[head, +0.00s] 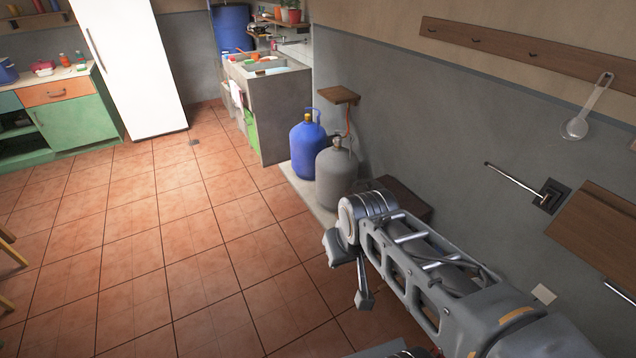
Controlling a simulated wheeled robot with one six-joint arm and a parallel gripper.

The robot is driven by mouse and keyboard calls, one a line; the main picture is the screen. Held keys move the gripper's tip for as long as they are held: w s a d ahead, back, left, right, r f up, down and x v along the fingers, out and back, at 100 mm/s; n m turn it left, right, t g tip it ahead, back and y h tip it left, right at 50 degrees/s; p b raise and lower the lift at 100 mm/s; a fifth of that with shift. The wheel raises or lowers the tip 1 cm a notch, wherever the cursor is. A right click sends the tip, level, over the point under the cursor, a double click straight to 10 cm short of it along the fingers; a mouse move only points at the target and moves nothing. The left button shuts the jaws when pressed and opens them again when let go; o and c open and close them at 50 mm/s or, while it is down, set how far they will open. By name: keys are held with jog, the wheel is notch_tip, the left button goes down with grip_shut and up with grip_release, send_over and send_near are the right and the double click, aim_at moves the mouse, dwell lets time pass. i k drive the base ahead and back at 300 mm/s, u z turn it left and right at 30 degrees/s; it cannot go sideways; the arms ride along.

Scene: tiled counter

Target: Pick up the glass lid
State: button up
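I cannot make out a glass lid anywhere in the head view. Small items lie around the sink counter (285,112) at the back, but they are too small to tell apart. My arm reaches in from the lower right. The part that looks like my gripper (363,298) hangs down past the arm's far end, over the tiled floor. Its fingers are not clear, and I see nothing held in it.
A blue gas bottle (307,150) and a grey one (335,176) stand by the right wall, close behind my arm. A white fridge (135,65) and a green cabinet (80,122) stand at the back left. The tiled floor (150,240) is mostly clear.

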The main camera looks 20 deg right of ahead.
aim_at(364, 185)
jog(key=u, duration=0.4)
jog(key=i, duration=2.85)
jog(key=z, duration=1.6)
jog(key=i, duration=0.75)
jog(key=z, duration=0.9)
